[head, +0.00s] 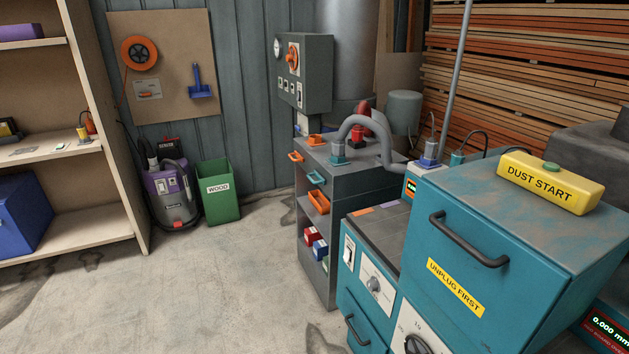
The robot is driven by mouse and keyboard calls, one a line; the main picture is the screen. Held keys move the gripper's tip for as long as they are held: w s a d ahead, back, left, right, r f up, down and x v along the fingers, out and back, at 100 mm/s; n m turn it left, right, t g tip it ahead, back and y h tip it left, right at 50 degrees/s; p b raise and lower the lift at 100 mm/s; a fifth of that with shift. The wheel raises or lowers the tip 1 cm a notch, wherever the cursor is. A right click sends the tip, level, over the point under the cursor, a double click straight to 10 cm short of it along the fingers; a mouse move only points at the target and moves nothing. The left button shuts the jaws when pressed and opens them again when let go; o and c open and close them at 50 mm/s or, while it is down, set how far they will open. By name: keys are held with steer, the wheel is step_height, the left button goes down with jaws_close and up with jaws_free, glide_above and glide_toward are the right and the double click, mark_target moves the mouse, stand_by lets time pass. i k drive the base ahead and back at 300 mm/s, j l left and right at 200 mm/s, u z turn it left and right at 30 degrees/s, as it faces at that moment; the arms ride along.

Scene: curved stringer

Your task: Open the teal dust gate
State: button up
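A small teal handle (316,178) is on the upper front of a grey cabinet (345,185), close to an orange handle (296,156). A teal-blue fitting (338,150) at the end of a grey hose (366,122) stands on the cabinet top. I cannot tell for sure which teal part is the dust gate, or whether it is open or shut. My gripper is not in this view.
A large teal machine (520,225) with a black handle (468,242) and a yellow DUST START box (549,184) fills the right front. A green WOOD bin (219,195), vacuum (172,195) and shelf unit (100,205) stand left. The concrete floor (205,290) between is clear.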

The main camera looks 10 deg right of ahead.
mark_target(321, 180)
steer(key=i+j+z, duration=0.15)
steer(key=i+j, duration=0.25)
steer(key=i+j+z, duration=0.15)
steer(key=i+j, duration=0.3)
steer(key=i+j+z, duration=0.15)
steer(key=i+j, duration=0.4)
steer(key=i+j+z, duration=0.1)
steer(key=i+j, duration=0.3)
steer(key=j, duration=0.15)
steer(key=i+j+z, duration=0.15)
steer(key=i+j, duration=0.25)
steer(key=j, duration=0.15)
